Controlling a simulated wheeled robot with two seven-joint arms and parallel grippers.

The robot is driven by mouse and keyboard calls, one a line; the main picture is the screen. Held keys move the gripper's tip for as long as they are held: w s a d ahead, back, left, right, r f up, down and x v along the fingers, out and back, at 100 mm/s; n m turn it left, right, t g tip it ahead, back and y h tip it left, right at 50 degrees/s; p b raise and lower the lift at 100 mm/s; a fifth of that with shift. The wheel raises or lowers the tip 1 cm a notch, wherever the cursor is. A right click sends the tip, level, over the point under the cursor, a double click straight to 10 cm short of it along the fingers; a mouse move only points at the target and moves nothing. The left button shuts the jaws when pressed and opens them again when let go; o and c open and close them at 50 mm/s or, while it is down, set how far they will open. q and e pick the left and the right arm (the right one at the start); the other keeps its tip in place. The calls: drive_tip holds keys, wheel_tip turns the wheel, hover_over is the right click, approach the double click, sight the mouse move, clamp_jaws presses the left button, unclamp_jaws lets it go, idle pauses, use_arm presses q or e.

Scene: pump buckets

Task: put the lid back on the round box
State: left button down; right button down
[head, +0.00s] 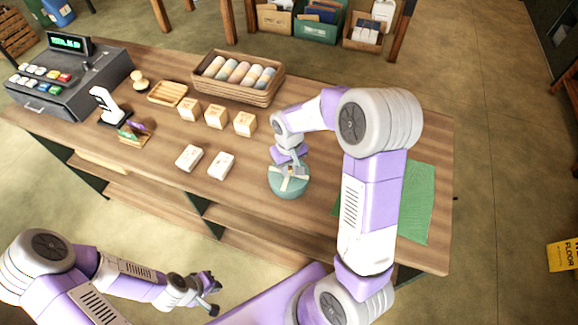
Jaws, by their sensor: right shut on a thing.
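The round box (290,190) is teal and stands on the wooden counter near its front edge. Its lid (299,184), with pale ribbon-like bands across it, appears to be on or just over the top of the box; I cannot tell whether it is fully seated. My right gripper (292,171) reaches down from above and is shut on the lid at its middle, hiding part of it. My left gripper (211,284) is off the counter, in front of its edge, empty and with its fingers apart.
A green mat (418,205) lies on the counter to the right. Two white boxes (221,165), small wooden cubes (244,123), a wicker basket (237,91) of rolls and a cash register (58,85) stand left and behind. Counter (250,195) around the round box is clear.

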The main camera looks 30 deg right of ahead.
drive_tip(key=shift+f, duration=0.15)
idle(0.5)
drive_tip(key=shift+c, duration=2)
unclamp_jaws()
drive_tip(key=shift+r+p, duration=2.6)
drive_tip(key=shift+r, duration=1)
drive_tip(key=shift+f, duration=0.1)
clamp_jaws()
